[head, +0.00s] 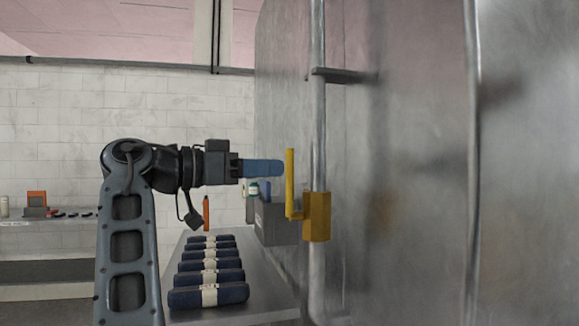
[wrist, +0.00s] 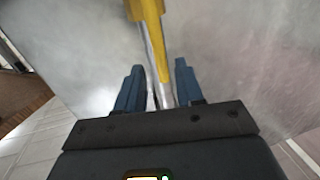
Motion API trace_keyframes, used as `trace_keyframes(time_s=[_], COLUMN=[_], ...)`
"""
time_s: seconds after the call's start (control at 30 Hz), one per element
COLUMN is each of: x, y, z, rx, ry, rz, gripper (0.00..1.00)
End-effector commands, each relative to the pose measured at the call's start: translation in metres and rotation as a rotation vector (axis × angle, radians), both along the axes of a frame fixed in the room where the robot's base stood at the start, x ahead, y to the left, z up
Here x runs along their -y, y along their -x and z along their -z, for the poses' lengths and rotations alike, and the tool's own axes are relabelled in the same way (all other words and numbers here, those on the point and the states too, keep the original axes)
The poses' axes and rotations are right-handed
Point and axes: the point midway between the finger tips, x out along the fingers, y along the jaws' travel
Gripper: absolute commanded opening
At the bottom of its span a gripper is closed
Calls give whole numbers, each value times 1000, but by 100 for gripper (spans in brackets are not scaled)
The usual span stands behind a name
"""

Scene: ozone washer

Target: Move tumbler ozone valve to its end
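The valve has a yellow upright handle (head: 290,184) joined to a yellow body (head: 317,216) on a vertical steel pipe (head: 318,110) along the metal wall. My gripper (head: 281,168) is just left of the handle in the head view, pointing at its middle. In the wrist view my gripper (wrist: 158,85) has its two blue fingers apart. The yellow handle (wrist: 155,50) shows between them, running up and away, with the pipe beside it. I cannot tell whether a finger touches the handle.
A steel table (head: 250,306) below my arm holds several rolled dark bundles (head: 208,296). A grey box (head: 277,222) is near the valve body. A shelf (head: 40,222) with small items stands at the left. A bracket (head: 340,76) juts out above the valve.

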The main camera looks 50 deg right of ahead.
Motion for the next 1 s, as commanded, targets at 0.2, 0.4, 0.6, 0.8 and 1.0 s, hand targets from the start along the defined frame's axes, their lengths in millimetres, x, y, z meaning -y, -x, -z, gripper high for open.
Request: trace_keyframes(time_s=[0.2,0.4,0.6,0.8,1.0], x=[32,47,50,50,50], y=[13,20,21,20,20], z=[-1,0,0,0,0], rx=[0,-1,-1,-1,-1], ry=[-1,1,1,1,1], rz=[0,-2,-2,-2,-3], gripper=[37,37,37,28,9])
